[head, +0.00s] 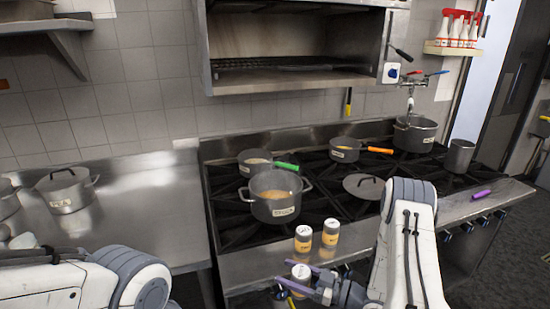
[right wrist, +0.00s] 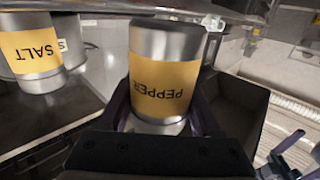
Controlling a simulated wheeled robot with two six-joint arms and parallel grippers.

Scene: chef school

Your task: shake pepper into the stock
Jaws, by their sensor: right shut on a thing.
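The stock pot (head: 262,207), grey with two handles and a label, stands on the stove with orange-brown liquid inside. My right gripper (head: 304,277) is shut on the pepper shaker (head: 300,273), which is upright with its pale lid up, at the stove's front edge, nearer me than the pot. In the right wrist view the label on the pepper shaker (right wrist: 165,85) reads PEPPER, inverted, between the fingers. A salt shaker (right wrist: 30,55) stands beside it there. My left arm shows at the lower left of the head view; its gripper is out of that view.
Two similar shakers, one left (head: 304,238) and one right (head: 330,232), stand on the front ledge between pepper and pot. Saucepans with green (head: 287,166) and orange (head: 380,150) handles stand behind. A loose lid (head: 362,188) lies right of the pot. The left steel counter (head: 140,210) has bare room.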

